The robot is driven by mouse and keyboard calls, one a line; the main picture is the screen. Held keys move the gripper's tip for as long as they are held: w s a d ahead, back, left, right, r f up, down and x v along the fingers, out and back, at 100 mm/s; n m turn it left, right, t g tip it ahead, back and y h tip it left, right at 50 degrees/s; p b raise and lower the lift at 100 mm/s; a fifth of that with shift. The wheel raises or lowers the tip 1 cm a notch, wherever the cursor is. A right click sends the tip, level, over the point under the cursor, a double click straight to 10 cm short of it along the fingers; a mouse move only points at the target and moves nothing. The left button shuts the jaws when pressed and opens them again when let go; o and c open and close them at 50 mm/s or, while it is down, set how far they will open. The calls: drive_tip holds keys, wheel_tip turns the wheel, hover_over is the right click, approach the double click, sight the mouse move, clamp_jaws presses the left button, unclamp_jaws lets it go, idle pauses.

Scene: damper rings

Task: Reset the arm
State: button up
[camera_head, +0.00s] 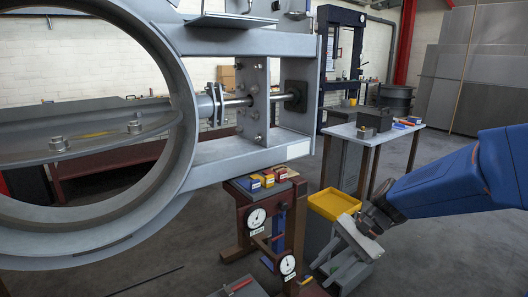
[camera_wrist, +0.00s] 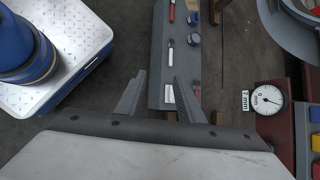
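My blue arm reaches in from the right in the head view, with my gripper (camera_head: 328,272) pointing down and left. It is in front of the yellow tray (camera_head: 333,204) and to the right of the gauge stand (camera_head: 258,217). In the wrist view my gripper (camera_wrist: 159,78) has its two fingers apart, with nothing between them. Beyond the fingertips lies a grey tool tray (camera_wrist: 157,50) with small tools, partly hidden by the right finger.
A large grey damper ring (camera_head: 185,110) with its frame fills the left. Small coloured boxes (camera_head: 268,178) sit on the stand. A side table (camera_head: 372,133) stands behind the arm. The wrist view shows a gauge (camera_wrist: 268,98) at right and my base at upper left.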

drive_tip(key=s+d+r+n+t+h, duration=0.2)
drive_tip(key=s+d+n+t+h, duration=0.1)
drive_tip(key=s, duration=0.5)
drive_tip(key=s+d+r+n+t+h, duration=0.3)
drive_tip(key=s+d+n+h, duration=0.1)
drive_tip(key=s+d+n, duration=0.3)
drive_tip(key=shift+s+d+r+n+h, duration=0.15)
drive_tip(key=shift+s+d+n+h, duration=0.2)
drive_tip(key=shift+d, duration=0.9)
